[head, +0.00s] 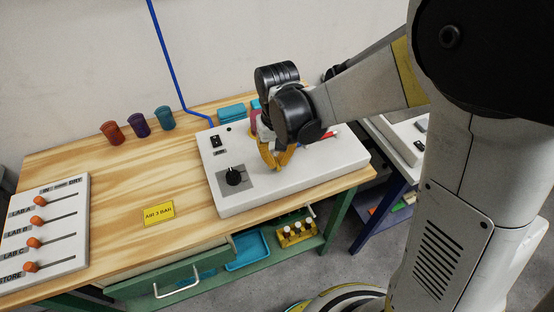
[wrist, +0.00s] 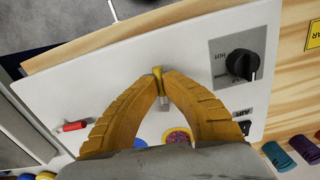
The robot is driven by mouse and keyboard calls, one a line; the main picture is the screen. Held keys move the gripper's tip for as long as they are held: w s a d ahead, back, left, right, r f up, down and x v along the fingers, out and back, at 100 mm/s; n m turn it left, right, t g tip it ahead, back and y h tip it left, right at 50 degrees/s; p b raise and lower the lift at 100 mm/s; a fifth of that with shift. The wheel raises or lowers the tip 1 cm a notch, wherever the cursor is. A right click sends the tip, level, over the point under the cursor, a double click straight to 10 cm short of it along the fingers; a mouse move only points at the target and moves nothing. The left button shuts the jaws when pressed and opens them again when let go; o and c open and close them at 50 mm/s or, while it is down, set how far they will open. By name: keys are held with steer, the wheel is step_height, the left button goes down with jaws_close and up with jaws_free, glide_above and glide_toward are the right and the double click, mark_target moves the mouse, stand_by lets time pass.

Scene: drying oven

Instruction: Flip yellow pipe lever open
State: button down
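My gripper (head: 276,160) is over the white panel box (head: 240,202) on the wooden bench, its two yellow-orange fingers pointing down. In the wrist view the fingertips (wrist: 160,80) come together with a small yellow lever (wrist: 157,72) between them. They appear closed on it, though its similar colour makes the contact hard to judge. A short grey metal pipe piece (wrist: 163,103) shows just below the lever, between the fingers. In the head view the lever is hidden behind my gripper.
A black knob (head: 233,176) and a black switch (head: 216,141) are on the panel's left. A red-handled lever (wrist: 74,126) is beside the fingers. Three coloured cups (head: 138,125) stand on the bench. A panel of orange sliders (head: 38,242) is far left. A drawer (head: 176,280) below is open.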

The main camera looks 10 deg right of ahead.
mark_target(278, 162)
steer(key=shift+d+n, duration=0.2)
steer(key=shift+n, duration=0.4)
steer(key=c, duration=1.5)
jaws_free()
step_height(278, 162, up, 12)
